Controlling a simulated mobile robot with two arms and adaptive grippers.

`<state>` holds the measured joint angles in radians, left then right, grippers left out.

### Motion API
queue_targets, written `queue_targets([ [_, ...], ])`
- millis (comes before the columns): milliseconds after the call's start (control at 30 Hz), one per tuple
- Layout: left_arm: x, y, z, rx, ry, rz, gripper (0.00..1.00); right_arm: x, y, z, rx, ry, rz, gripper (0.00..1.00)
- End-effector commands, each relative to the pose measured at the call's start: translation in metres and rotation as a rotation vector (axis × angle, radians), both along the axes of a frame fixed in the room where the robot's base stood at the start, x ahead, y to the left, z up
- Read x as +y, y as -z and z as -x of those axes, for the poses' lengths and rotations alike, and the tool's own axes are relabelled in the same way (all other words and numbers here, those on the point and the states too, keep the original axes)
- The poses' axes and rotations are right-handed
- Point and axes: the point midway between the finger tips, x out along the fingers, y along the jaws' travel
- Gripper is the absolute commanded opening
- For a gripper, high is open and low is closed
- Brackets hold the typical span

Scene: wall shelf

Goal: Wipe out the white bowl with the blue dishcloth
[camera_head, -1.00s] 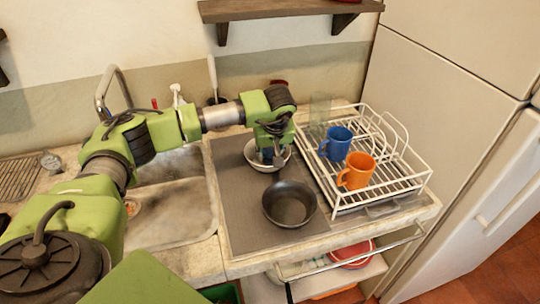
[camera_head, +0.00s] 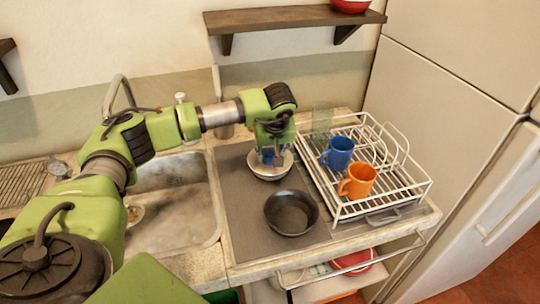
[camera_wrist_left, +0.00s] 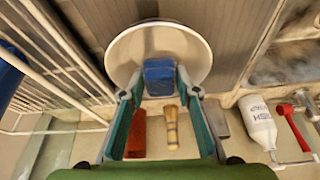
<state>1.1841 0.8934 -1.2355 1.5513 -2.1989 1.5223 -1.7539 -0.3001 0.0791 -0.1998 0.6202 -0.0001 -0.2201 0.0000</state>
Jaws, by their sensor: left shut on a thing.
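The white bowl (camera_head: 270,172) stands on the grey mat (camera_head: 245,220) beside the dish rack, and it shows at the top of the left wrist view (camera_wrist_left: 190,50). My left gripper (camera_head: 271,157) points down into the bowl. It is shut on the blue dishcloth (camera_wrist_left: 159,77), which sits between the fingertips at the bowl's near side in the left wrist view. In the head view only a little blue shows between the fingers. Whether the cloth touches the bowl's inner surface I cannot tell. My right gripper is not in view.
A white dish rack (camera_head: 405,190) with a blue mug (camera_head: 338,152) and an orange mug (camera_head: 358,181) stands right of the bowl. A dark pan (camera_head: 291,213) is in front of it. The sink (camera_head: 170,205) lies left. A wall shelf (camera_head: 295,21) hangs above.

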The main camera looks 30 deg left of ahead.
Motion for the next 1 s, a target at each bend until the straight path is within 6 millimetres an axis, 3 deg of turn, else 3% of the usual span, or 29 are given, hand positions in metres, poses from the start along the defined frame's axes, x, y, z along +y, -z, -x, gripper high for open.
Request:
queue_targets([
  [500, -0.003, -0.056, 0.002, -0.002, 0.0, 0.002, 0.13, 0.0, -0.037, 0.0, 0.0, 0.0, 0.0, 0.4],
  [1000, -0.003, -0.058, 0.003, -0.001, 0.0, 0.001, 0.13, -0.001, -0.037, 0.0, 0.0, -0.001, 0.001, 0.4],
])
